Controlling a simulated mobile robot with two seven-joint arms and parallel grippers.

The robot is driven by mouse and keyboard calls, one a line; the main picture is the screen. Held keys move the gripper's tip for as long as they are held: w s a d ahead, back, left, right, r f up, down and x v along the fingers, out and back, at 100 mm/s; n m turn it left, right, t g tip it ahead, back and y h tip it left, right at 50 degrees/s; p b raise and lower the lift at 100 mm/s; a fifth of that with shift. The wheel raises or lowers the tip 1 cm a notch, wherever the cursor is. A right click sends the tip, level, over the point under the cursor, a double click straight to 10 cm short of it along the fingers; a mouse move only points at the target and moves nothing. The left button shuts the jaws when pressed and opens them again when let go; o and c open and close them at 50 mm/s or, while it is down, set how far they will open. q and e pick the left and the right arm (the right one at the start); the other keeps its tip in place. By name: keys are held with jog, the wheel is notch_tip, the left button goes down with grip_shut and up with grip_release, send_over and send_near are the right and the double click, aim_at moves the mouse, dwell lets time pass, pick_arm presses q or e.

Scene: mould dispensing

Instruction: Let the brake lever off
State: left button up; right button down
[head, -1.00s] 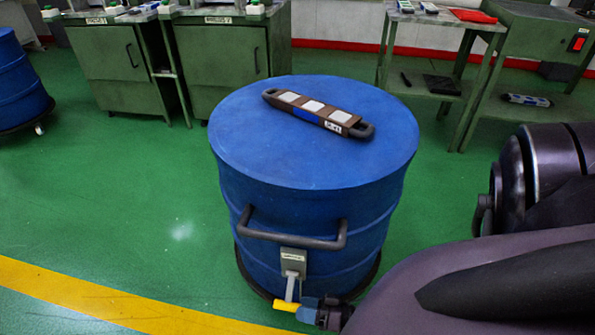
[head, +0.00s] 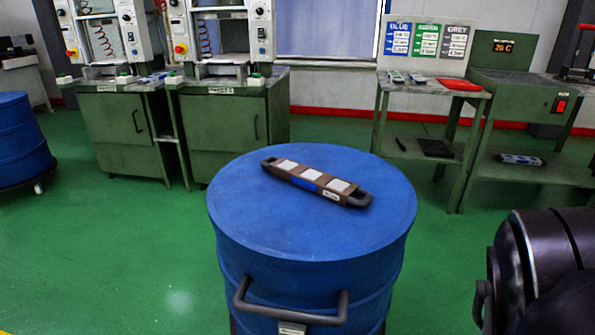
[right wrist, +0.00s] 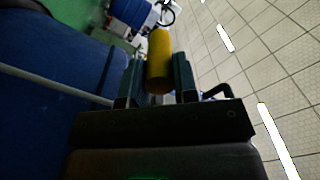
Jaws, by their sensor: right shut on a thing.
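The blue drum (head: 310,225) stands in front of me with a dark push handle (head: 290,312) on its near side. The top of the grey brake bracket (head: 292,328) just shows at the bottom edge of the head view; the lever below it is cut off. In the right wrist view, my right gripper (right wrist: 158,70) is shut on the yellow end of the brake lever (right wrist: 159,52), which sits between its two fingers. The drum's blue wall (right wrist: 40,110) is at the left there. My left gripper is in neither view.
A brown handled bar (head: 316,182) with pale pads lies on the drum lid. Green cabinets (head: 225,135) and a bench (head: 430,95) stand behind. Another blue drum (head: 18,140) is at far left. The green floor between is clear.

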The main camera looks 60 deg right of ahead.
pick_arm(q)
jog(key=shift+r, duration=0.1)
pick_arm(e)
jog(key=shift+r, duration=0.15)
jog(key=shift+a+r+m+p, duration=0.2)
jog(key=shift+r+m+p, duration=0.15)
jog(key=shift+m, duration=0.15)
jog(key=shift+a+r+m+p, duration=0.3)
jog(key=shift+r+m+p, duration=0.45)
jog(key=shift+m, duration=0.35)
jog(key=r+m+p, duration=0.1)
jog(key=r+m, duration=0.1)
jog(key=m, duration=0.1)
jog(key=r+m+p, duration=0.1)
jog(key=r+m, duration=0.1)
jog(key=m, duration=0.1)
jog(key=r+m, duration=0.2)
jog(key=m, duration=0.1)
jog(key=shift+s+d+r+p, duration=0.15)
jog(key=shift+d+p, duration=0.1)
jog(key=shift+p, duration=0.15)
jog(key=shift+d+r, duration=0.2)
jog(key=shift+r, duration=0.15)
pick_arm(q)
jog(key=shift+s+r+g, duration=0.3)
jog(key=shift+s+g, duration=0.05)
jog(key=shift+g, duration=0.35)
pick_arm(e)
jog(key=shift+w+d+r, duration=0.15)
jog(key=shift+w+d, duration=0.05)
